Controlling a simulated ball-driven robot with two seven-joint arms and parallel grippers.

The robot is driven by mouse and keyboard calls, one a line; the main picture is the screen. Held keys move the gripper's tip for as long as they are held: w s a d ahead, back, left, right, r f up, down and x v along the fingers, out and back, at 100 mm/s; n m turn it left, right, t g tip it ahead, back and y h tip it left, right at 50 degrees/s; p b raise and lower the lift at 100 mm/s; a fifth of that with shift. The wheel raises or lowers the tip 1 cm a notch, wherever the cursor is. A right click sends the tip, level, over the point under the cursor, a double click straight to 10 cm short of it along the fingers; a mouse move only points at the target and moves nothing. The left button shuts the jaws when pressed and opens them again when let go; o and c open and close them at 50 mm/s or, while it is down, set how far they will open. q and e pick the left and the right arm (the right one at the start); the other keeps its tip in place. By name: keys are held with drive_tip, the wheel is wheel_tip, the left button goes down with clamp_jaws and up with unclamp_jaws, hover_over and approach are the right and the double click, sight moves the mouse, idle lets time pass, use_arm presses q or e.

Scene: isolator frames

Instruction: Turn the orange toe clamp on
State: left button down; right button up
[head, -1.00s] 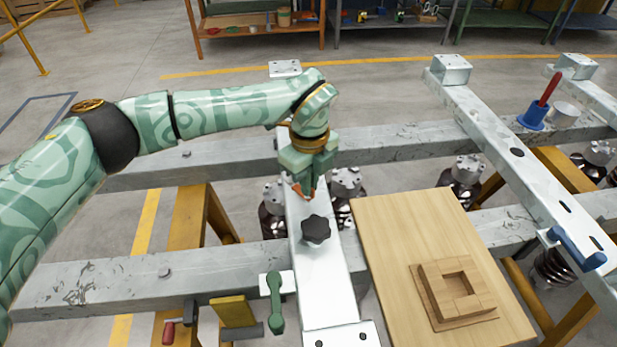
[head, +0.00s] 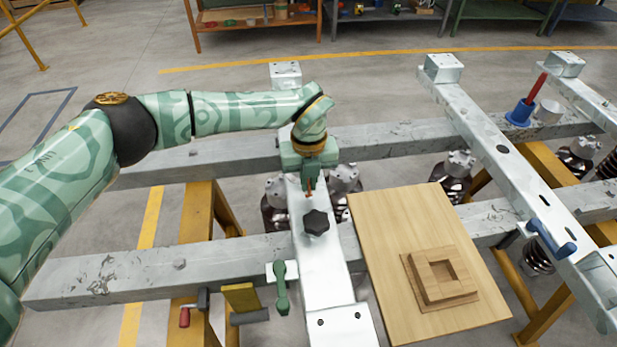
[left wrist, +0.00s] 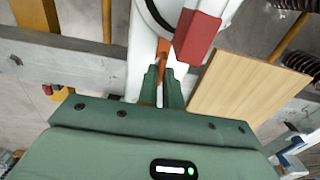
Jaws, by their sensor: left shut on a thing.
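The orange toe clamp (left wrist: 165,50) shows as a narrow orange strip at the fingertips of my left gripper (left wrist: 162,82) in the left wrist view. In the head view a small orange part (head: 309,187) shows right under my left gripper (head: 308,184), on the white crossbar. The green fingers are close together, shut on the orange part. The gripper hides much of the clamp. My right gripper is not in view.
A black star knob (head: 316,222) stands on the white crossbar (head: 322,270), just nearer than the gripper. A red block (left wrist: 197,38) is close right of the fingertips. A wooden board (head: 385,235) lies right of the bar. A green lever (head: 281,290) is at front left.

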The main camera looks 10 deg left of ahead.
sight(309, 184)
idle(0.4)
use_arm(q)
drive_tip(key=c, duration=1.6)
unclamp_jaws()
drive_tip(key=shift+o, duration=0.2)
drive_tip(key=shift+r, duration=0.1)
wheel_tip(309, 184, up, 16)
drive_tip(key=p, duration=0.4)
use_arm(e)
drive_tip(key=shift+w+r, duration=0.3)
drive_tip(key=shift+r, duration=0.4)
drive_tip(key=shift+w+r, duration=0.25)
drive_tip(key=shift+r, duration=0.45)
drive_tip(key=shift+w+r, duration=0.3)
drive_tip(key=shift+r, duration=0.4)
